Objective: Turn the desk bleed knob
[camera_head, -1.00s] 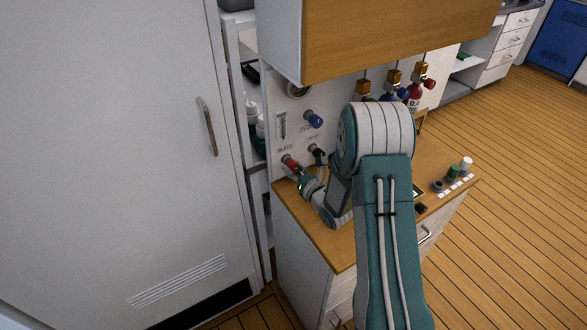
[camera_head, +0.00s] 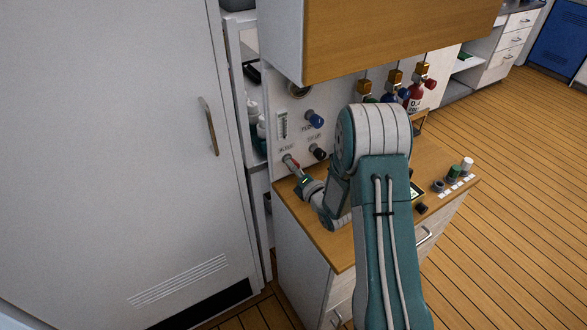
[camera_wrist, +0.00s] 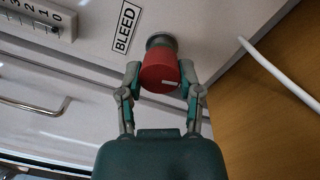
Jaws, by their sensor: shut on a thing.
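The red bleed knob (camera_wrist: 159,70) sticks out of the white panel in the wrist view, beside the BLEED label (camera_wrist: 125,28). My gripper (camera_wrist: 160,84) has one finger on each side of the knob and is shut on it. The knob has a small white mark near its outer end.
A blue knob (camera_head: 315,119) and a black knob (camera_head: 318,152) are on the panel nearby. A flow gauge (camera_head: 282,125) is at upper left. The wooden desk top (camera_head: 318,222) lies below. Several small capped containers (camera_head: 453,172) stand at the desk's right.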

